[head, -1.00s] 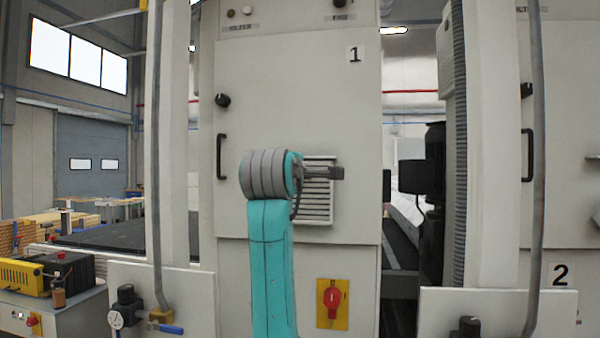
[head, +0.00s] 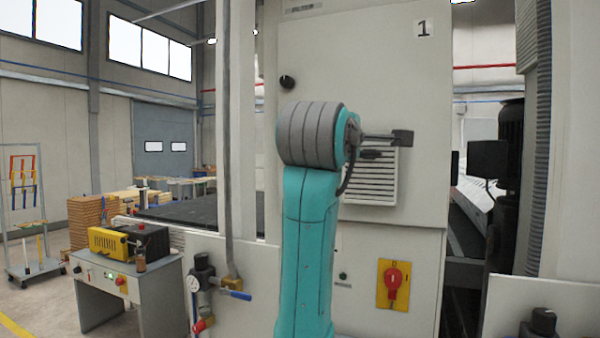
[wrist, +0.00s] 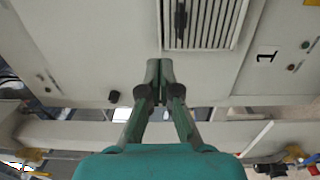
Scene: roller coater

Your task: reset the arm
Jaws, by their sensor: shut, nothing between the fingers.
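My arm, teal with a grey banded joint, stands raised in the middle of the head view. My gripper (head: 402,138) sticks out to the right of that joint, in front of the vent grille of the cabinet marked 1. In the wrist view my gripper (wrist: 160,66) has its fingertips together with nothing between them. The vent grille (wrist: 205,25) shows beyond the fingertips there. I cannot tell the gap between the fingers and the cabinet panel.
The tall cabinet (head: 440,60) fills the space ahead. It bears a red rotary switch (head: 393,284) on a yellow plate. A grey post (head: 230,130) and a low panel with a gauge (head: 192,284) stand left. A bench (head: 150,290) holds a yellow-black unit. Open floor lies far left.

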